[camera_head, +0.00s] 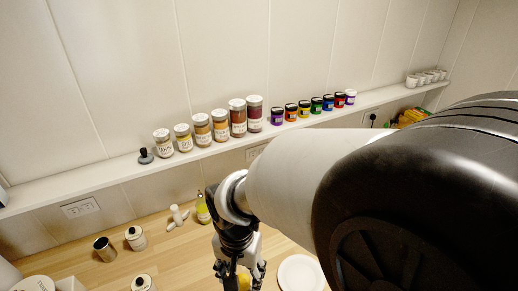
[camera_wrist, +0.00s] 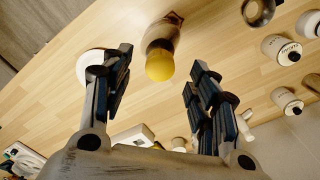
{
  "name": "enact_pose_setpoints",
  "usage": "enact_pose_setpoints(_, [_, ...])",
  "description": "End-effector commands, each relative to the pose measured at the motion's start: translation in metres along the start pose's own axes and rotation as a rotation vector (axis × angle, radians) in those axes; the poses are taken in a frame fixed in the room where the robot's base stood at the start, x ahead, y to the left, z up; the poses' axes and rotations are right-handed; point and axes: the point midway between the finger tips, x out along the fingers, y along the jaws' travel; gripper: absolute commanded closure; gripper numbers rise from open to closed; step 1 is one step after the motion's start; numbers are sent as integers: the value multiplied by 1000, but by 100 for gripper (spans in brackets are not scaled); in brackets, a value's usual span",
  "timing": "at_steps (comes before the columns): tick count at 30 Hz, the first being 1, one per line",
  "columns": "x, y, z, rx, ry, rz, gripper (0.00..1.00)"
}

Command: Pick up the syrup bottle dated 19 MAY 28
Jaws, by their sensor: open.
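My gripper (camera_head: 240,272) is low over the wooden counter in the head view, partly hidden by my own arm. In the wrist view my gripper (camera_wrist: 160,88) has its fingers spread wide with nothing between the pads. A bottle with a round yellow cap (camera_wrist: 160,65) and a brownish body stands just beyond the fingertips, near the middle of the gap. In the head view a bit of yellow (camera_head: 243,282) shows between the fingers. No date can be read, so I cannot tell which bottle is dated 19 MAY 28.
White labelled bottles with dark caps stand on the counter (camera_head: 136,238), also seen in the wrist view (camera_wrist: 282,49). Jars (camera_head: 220,125) line the shelf above.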

Motion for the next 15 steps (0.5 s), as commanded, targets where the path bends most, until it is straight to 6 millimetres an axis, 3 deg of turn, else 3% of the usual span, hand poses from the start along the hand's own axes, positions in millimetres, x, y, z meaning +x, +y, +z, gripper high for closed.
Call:
enact_pose_setpoints(5, [11,0,-1,0,0,0,46])
enact_pose_setpoints(15, [56,-1,-5,0,-1,1,46])
